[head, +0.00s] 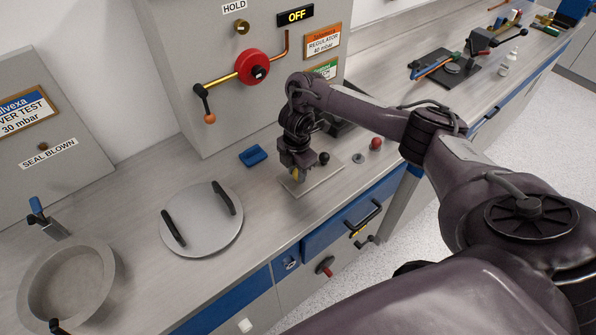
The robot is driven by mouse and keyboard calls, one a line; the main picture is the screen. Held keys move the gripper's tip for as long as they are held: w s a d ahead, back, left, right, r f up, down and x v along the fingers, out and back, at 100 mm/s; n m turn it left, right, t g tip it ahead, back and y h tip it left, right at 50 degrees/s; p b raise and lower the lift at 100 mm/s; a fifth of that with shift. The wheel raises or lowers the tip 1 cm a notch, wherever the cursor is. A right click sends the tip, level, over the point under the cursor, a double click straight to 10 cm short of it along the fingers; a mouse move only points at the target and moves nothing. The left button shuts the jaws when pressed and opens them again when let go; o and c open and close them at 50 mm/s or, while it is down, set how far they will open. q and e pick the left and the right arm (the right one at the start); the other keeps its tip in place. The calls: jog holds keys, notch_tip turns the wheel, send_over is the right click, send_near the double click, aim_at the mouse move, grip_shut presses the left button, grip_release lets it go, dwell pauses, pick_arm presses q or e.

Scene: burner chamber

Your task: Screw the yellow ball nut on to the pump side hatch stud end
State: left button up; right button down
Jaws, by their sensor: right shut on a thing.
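My right gripper (297,172) points down over a pale flat plate (321,180) on the bench. It is shut on the yellow ball nut (295,175), which is partly hidden by the fingers. A black ball (324,158) stands beside it at the plate's back edge, and a red ball (376,143) is farther right on the bench. At the left is a round grey opening with a wide rim (108,275); a blue-topped fitting (38,208) stands at its back and a dark one (56,326) at its front. I cannot make out which part is the pump side hatch stud end. My left gripper is out of view.
A round lid (203,240) with two black handles lies on the bench between the opening and the plate. A small blue block (252,155) and a grey disc (359,158) lie near my right gripper. A panel with a red knob (252,68) stands behind.

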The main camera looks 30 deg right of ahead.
jog(key=shift+r+m+p, duration=0.25)
jog(key=shift+m+p, duration=0.65)
jog(key=shift+p, duration=0.3)
jog(key=m+p, duration=0.3)
jog(key=shift+w, duration=0.15)
jog(key=shift+m+p, duration=0.55)
jog(key=shift+m, duration=0.45)
jog(key=shift+w+d+f+m, duration=0.1)
jog(key=shift+f+m, duration=0.1)
jog(key=shift+m, duration=0.4)
jog(key=m, duration=0.5)
jog(key=shift+m, duration=0.4)
jog(key=shift+d+m, duration=0.15)
jog(key=shift+m, duration=0.95)
